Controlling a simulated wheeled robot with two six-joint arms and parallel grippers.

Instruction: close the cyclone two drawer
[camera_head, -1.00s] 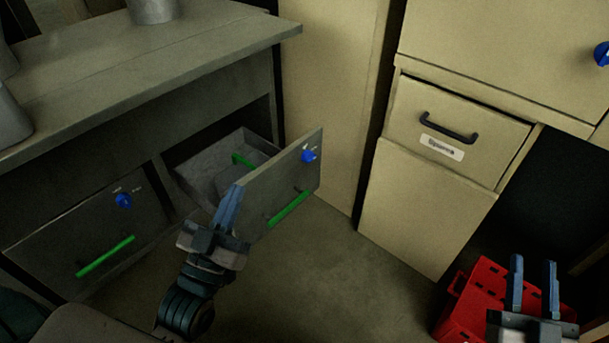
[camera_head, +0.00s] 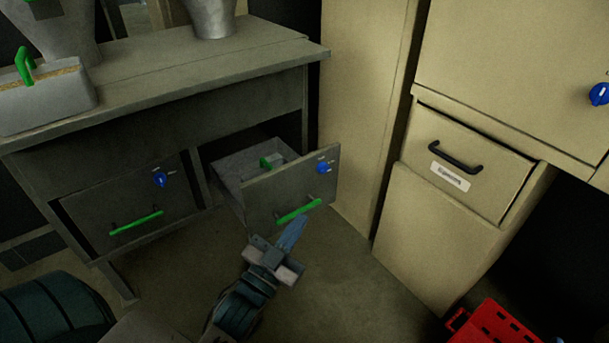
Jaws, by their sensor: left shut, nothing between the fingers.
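A grey drawer (camera_head: 292,190) stands partly open at the right of the grey cabinet. Its front has a blue knob (camera_head: 323,168) and a green bar handle (camera_head: 298,211); I cannot read its label. Inside is a small grey item with a green part (camera_head: 271,162). My left gripper (camera_head: 292,235) is shut and empty, just below and in front of the drawer's handle. I cannot tell whether its tip touches the front. My right gripper is out of view.
Another grey drawer front (camera_head: 130,205) with a blue knob and green handle is at the left. A beige cabinet (camera_head: 440,235) stands at the right, with a red crate (camera_head: 495,326) by its foot. Open floor (camera_head: 345,285) lies between.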

